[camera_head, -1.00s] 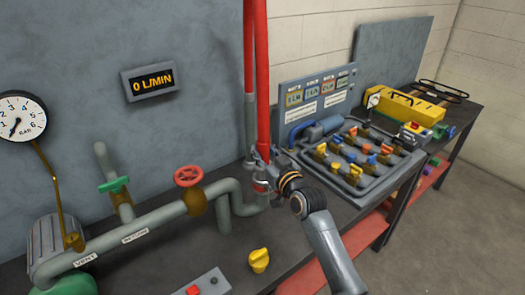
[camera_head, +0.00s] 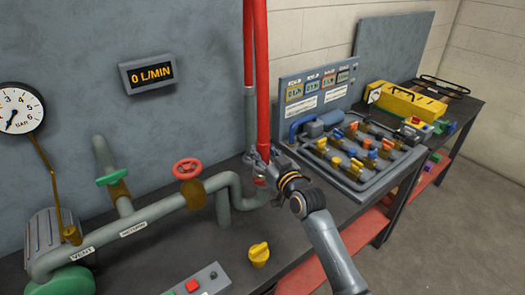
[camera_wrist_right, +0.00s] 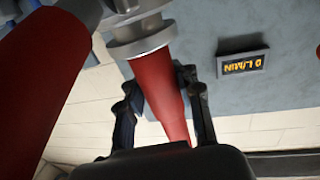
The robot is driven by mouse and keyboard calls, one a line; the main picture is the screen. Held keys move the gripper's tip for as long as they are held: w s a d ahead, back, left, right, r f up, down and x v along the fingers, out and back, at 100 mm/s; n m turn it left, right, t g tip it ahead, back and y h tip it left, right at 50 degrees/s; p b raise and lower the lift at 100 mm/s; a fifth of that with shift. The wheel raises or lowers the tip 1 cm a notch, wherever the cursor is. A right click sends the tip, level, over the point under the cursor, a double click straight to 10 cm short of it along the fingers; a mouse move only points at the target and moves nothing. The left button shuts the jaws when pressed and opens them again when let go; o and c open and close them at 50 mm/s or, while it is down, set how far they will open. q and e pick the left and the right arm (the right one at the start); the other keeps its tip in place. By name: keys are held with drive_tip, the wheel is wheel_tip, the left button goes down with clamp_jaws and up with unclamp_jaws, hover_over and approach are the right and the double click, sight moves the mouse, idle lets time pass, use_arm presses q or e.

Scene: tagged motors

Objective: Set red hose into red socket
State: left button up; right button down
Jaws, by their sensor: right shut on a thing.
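The red hose (camera_head: 262,85) hangs down from above in the head view, in front of the grey wall. My right gripper (camera_head: 260,167) is shut on it near its lower end, just above the upturned end of the grey pipe (camera_head: 236,181). In the right wrist view the hose (camera_wrist_right: 165,100) runs between the two fingers (camera_wrist_right: 163,98), with a grey metal collar (camera_wrist_right: 138,45) at its end. The red socket is not clearly visible; whether the hose end touches the pipe, I cannot tell. My left gripper is not in view.
A second red pipe (camera_head: 248,45) runs down beside the hose. A red valve wheel (camera_head: 187,168) sits on the pipe to the left. A yellow knob (camera_head: 259,254) stands in front. A panel with coloured valves (camera_head: 360,157) lies to the right.

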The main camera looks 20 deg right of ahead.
drive_tip(key=shift+f, duration=0.35)
drive_tip(key=c, duration=0.8)
unclamp_jaws()
drive_tip(key=shift+f, duration=0.1)
drive_tip(key=shift+s, duration=0.1)
